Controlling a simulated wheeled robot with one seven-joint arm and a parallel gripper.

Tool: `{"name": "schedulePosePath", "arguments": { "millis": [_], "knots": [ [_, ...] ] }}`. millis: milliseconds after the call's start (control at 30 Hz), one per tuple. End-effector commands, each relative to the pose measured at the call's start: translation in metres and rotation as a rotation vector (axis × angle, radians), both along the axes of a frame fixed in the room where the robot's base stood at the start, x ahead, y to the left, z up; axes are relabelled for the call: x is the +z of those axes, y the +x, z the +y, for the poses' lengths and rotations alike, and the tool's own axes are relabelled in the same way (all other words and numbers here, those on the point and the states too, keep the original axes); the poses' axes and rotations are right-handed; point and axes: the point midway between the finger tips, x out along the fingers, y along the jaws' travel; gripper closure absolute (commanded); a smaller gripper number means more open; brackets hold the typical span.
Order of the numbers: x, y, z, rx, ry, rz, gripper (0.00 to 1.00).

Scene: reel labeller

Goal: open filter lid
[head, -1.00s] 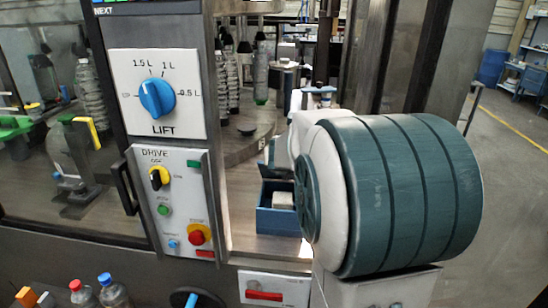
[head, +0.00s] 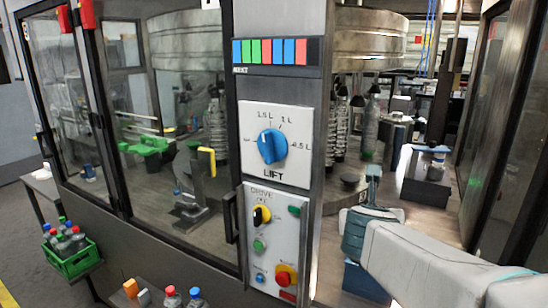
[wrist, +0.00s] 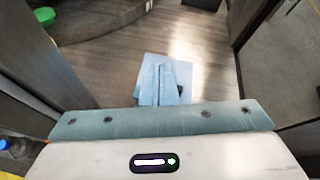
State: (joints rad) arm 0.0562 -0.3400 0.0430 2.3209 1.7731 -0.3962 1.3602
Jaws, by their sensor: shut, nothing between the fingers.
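My gripper (head: 374,172) points up at the right of the control panel, in front of the machine's open bay. It is shut and empty. In the wrist view its pale blue fingers (wrist: 165,85) are together above a brown wood-like surface, with nothing between them. I cannot make out a filter lid for certain in either view. My arm hides part of the bay's lower right.
The control panel (head: 276,240) has a blue LIFT dial (head: 272,146) and a red button (head: 285,276). A blue bin (head: 362,284) sits below my wrist. A dark block (head: 427,184) stands further back. A green bottle crate (head: 72,258) is at left.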

Motion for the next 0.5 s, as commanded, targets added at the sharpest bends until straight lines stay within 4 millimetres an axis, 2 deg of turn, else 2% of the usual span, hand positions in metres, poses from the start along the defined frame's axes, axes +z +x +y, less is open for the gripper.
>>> {"name": "schedulePosePath", "arguments": {
  "millis": [100,267,500],
  "knots": [
    [0.003,0.009,0.009,0.199,-0.166,0.029,1.0],
    [0.003,0.01,0.027,0.473,-0.42,0.072,1.0],
    [-0.015,-0.011,0.086,0.928,-0.877,0.157,1.0]
  ]
}}
